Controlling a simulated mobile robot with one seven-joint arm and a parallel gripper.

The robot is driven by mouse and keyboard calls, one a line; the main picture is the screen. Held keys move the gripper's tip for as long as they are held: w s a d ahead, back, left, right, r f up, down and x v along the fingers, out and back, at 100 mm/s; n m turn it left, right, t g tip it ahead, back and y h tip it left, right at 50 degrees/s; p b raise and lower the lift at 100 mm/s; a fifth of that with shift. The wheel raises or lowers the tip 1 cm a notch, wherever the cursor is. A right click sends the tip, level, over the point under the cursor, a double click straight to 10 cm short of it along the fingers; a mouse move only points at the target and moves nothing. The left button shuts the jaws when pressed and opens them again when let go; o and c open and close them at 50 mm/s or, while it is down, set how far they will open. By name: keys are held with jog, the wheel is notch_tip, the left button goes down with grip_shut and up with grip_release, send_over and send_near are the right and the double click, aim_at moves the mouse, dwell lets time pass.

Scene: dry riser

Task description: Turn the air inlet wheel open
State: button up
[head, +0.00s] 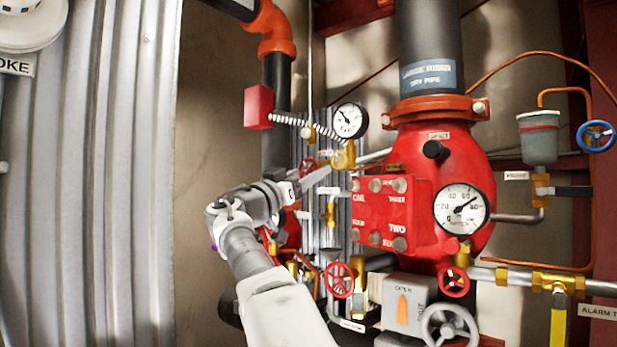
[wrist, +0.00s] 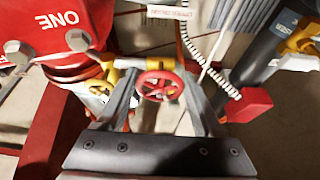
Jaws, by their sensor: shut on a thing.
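A small red handwheel (wrist: 160,86) with a yellow brass valve stem sits between the two fingers of my gripper (wrist: 163,76) in the wrist view. The fingers are shut on this wheel, one on each side of it. In the head view my gripper (head: 318,176) reaches in from the lower left. The red wheel (head: 307,166) shows there just behind the fingers, partly hidden by them. A white label (wrist: 168,12) above the wheel is upside down and too small to read, so I cannot confirm the wheel's name.
The large red valve body (head: 430,180) with its bolted cover stands close on the right. A gauge (head: 349,120), a red box (head: 258,107) with a coiled cable, and black pipes surround my gripper. Other handwheels are red (head: 340,280), grey (head: 450,325) and blue (head: 597,136).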

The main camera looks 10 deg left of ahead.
jog(key=n+t+y+b, duration=0.1)
jog(key=n+y+b, duration=0.1)
jog(key=n, duration=0.2)
jog(key=shift+s+d+f+n, duration=0.1)
jog(key=shift+n, duration=0.3)
jog(key=n+y, duration=0.1)
jog(key=n, duration=0.1)
jog(key=n+y, duration=0.1)
jog(key=n, duration=0.1)
jog(key=n+y, duration=0.1)
jog(key=n, duration=0.1)
jog(key=shift+r+t+y+b, duration=0.25)
jog(key=shift+t+y+b, duration=0.05)
jog(key=shift+b, duration=0.1)
jog(key=n+y+p, duration=0.1)
jog(key=n, duration=0.2)
jog(key=n+g+y+p, duration=0.1)
jog(key=n, duration=0.1)
jog(key=shift+r+n, duration=0.2)
jog(key=shift+n, duration=0.2)
jog(key=shift+d+f+n+g+y+p, duration=0.1)
jog(key=shift+n+g+y+p, duration=0.35)
jog(key=shift+n, duration=0.6)
jog(key=shift+n+g+y+p, duration=0.2)
jog(key=shift+n+p, duration=0.35)
jog(key=shift+n, duration=0.5)
jog(key=o, duration=1.4)
jog(key=shift+s+f, duration=0.1)
